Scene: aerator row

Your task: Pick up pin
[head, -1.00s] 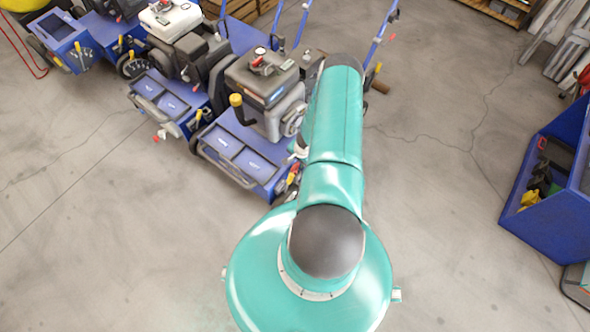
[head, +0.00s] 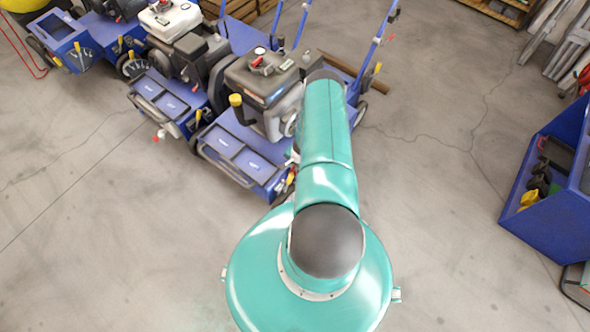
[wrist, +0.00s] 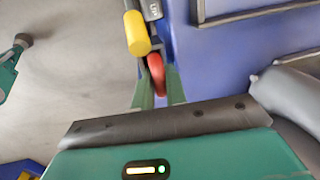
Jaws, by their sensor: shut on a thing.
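A red part that looks like the pin (wrist: 156,68) shows in the wrist view, against the blue side of an aerator. My gripper (wrist: 159,86) has its two green fingers on either side of it and is shut on it. The rest of the pin is hidden or too small to make out. A yellow-gripped lever (wrist: 136,33) is just above and left of the fingers. In the head view my teal arm reaches to the nearest blue aerator (head: 240,158); my gripper and the pin are hidden behind the arm there.
More blue aerators with engines (head: 178,50) stand in a row to the left. A blue bin (head: 548,215) with tools is at the right. Wooden crates (head: 230,10) stand at the back. The concrete floor (head: 440,140) between arm and bin is clear.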

